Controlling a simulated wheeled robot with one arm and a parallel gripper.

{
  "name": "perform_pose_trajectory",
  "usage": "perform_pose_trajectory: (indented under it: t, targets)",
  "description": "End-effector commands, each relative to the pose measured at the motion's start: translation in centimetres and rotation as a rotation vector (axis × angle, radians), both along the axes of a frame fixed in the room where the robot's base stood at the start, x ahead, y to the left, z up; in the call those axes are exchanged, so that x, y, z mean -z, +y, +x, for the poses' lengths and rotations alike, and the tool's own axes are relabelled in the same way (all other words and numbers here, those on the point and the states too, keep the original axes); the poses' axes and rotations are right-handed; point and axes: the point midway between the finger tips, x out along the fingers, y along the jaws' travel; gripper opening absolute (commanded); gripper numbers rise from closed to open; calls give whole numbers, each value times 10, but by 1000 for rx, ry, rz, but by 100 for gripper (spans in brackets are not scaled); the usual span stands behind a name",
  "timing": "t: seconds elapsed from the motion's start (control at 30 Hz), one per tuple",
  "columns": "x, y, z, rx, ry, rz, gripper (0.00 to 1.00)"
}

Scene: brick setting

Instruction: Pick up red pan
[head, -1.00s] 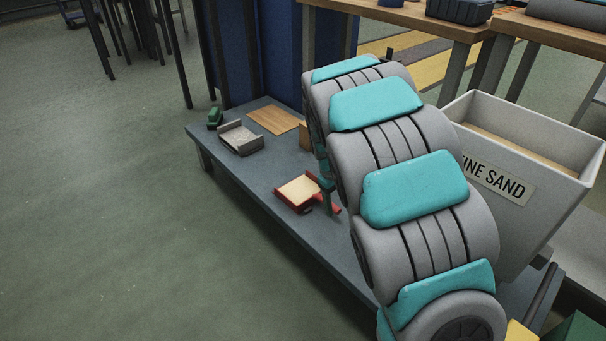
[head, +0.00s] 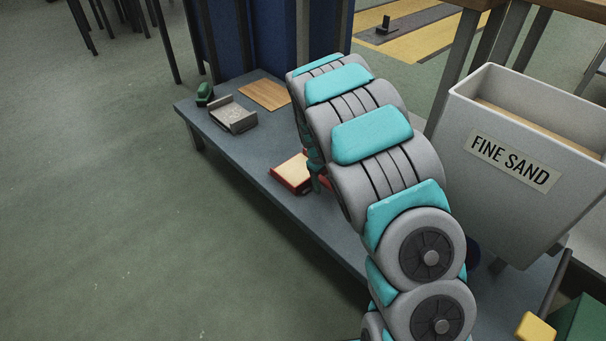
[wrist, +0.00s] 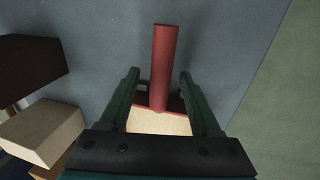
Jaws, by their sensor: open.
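The red pan (head: 291,175) lies on the low grey bench (head: 235,153), with a pale sandy fill inside its red rim. My arm covers its right part and handle in the head view. In the wrist view the red handle (wrist: 163,62) points up the picture, and part of the pan's pale inside shows below it. My gripper (wrist: 160,78) is open over the pan, one dark green finger on each side of the handle's lower end, with gaps on both sides. Whether the fingers are level with the handle is hard to tell.
A grey tray (head: 233,117), a wooden board (head: 265,95) and a green object (head: 205,93) lie farther along the bench. A bin marked FINE SAND (head: 510,150) stands right of my arm. Blocks (wrist: 42,132) lie left of the gripper.

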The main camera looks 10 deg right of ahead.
Motion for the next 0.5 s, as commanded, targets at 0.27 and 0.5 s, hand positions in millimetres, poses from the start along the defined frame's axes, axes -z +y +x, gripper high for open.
perform_pose_trajectory:
  t: [0.27,0.5]
  targets:
    - [7,-1,1,0,1,1,64]
    - [7,-1,1,0,1,1,38]
